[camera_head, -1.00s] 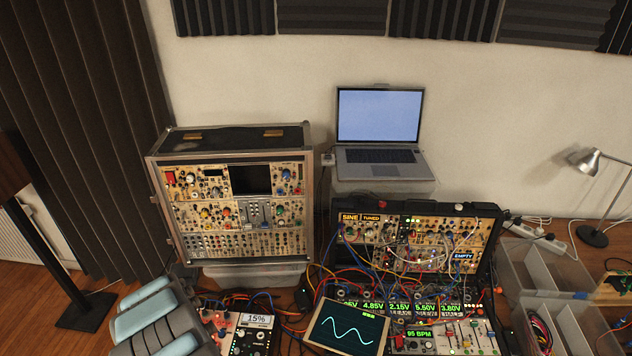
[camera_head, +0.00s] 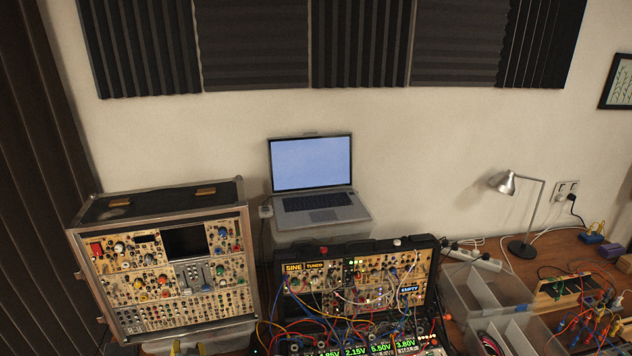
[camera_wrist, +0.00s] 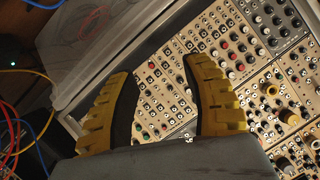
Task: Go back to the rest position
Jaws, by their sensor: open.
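My gripper (camera_wrist: 157,68) is open in the wrist view. Its two yellow-ribbed fingers with dark inner pads stand apart, with nothing between them. Behind the fingers is the panel of a synth case, full of knobs and jacks. In the head view only small yellow tips of my gripper (camera_head: 187,347) show at the bottom edge, in front of the large synth case (camera_head: 175,255). The rest of my arm is out of the head view.
A smaller synth case (camera_head: 437,285) with patch cables stands right of the large one. A laptop (camera_head: 325,202) sits behind it. Clear bins (camera_head: 505,285), a desk lamp (camera_head: 522,247) and a cabled board (camera_head: 560,290) are at the right. Loose cables (camera_wrist: 12,130) hang left of my gripper.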

